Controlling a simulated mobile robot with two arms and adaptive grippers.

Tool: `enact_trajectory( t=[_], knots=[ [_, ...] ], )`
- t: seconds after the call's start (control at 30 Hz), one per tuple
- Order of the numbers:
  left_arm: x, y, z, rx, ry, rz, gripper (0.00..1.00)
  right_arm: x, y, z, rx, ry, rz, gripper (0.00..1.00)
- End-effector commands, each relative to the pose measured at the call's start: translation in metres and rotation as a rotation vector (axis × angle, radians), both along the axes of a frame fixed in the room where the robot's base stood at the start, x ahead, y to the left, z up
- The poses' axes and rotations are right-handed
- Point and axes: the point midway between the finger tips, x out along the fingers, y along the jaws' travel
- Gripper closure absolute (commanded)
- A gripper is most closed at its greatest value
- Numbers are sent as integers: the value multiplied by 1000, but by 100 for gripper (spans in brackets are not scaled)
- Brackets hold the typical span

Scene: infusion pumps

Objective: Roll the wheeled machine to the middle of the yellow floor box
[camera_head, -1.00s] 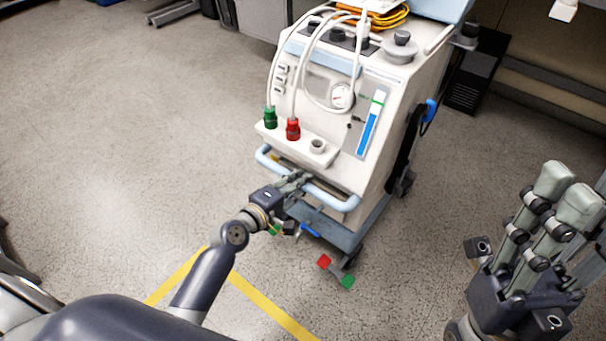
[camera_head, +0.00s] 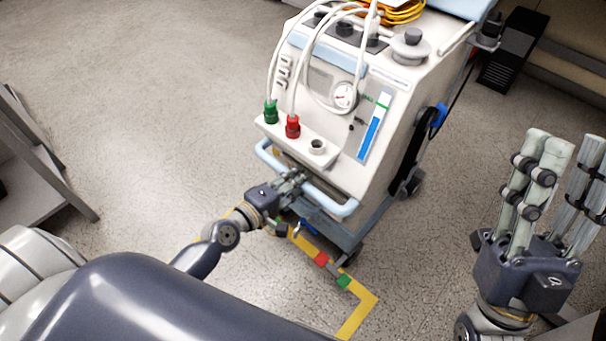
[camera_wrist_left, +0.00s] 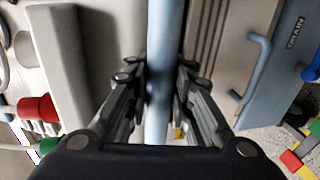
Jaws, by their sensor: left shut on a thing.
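The wheeled machine (camera_head: 345,95), a white cabinet with a gauge, hoses and a pale blue front handle (camera_head: 330,203), stands upright in the middle of the head view. My left gripper (camera_head: 292,182) is shut around that handle; in the left wrist view the handle bar (camera_wrist_left: 160,70) runs between its fingers. My right gripper (camera_head: 565,185) is open, empty and apart from the machine at the right.
Red (camera_head: 321,258) and green (camera_head: 344,281) pedals stick out at the machine's lower front, over the tape. A grey metal frame (camera_head: 50,165) stands at the left. A black box (camera_head: 513,50) stands at the back right. The floor left of the machine is clear.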

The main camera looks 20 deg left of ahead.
Motion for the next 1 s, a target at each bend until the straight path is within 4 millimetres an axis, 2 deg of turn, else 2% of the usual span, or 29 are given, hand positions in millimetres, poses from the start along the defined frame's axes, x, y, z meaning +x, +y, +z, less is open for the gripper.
enact_trajectory(
  t=[0.6,0.63,0.7,0.73,1.0],
  knots=[
    [-7,2,1,-2,-1,-1,100,-4,-1,2,6,-21,1,60],
    [-7,2,1,-2,-1,-1,78,-3,-1,2,6,-21,1,60],
    [-7,2,1,-2,-2,0,63,-3,-1,2,6,-20,1,60],
    [-7,2,1,-2,-2,0,59,-3,-1,2,6,-20,1,60],
    [-7,3,1,-1,-3,0,59,-2,0,1,5,-15,2,60]
  ],
)
